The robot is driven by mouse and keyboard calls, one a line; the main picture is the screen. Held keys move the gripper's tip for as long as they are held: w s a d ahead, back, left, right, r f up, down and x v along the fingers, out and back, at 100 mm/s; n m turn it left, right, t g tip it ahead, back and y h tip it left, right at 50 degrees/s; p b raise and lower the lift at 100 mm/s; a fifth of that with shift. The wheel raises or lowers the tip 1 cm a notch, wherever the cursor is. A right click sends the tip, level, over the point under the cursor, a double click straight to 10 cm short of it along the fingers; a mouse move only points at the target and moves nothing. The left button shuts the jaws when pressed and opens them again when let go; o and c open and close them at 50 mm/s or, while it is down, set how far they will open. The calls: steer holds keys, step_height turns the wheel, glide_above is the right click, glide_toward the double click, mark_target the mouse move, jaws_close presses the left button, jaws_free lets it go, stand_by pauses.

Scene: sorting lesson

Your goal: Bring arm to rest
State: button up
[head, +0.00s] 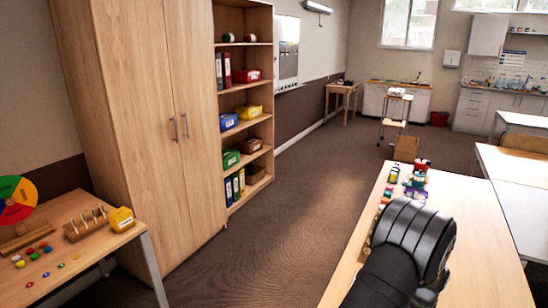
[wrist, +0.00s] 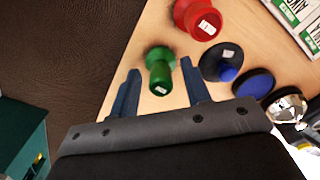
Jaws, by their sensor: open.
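My gripper (wrist: 160,67) is open, with its two dark blue fingers spread apart in the wrist view. A green spool-shaped piece (wrist: 160,76) with a small white label shows in the gap between the fingertips. I cannot tell how far below the fingers it is; no finger visibly touches it. In the head view my black arm reaches over the wooden table (head: 482,262) at the lower right and hides part of it. The gripper's fingers do not show there.
Beside the green piece are a red spool-shaped piece (wrist: 196,18), a dark disc (wrist: 220,60) and printed cards (wrist: 297,14). A teal bin (wrist: 20,140) is below the table edge. A shelf (head: 246,100) and a side table (head: 95,245) stand left; carpet lies between.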

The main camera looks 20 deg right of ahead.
steer(key=shift+r, duration=2)
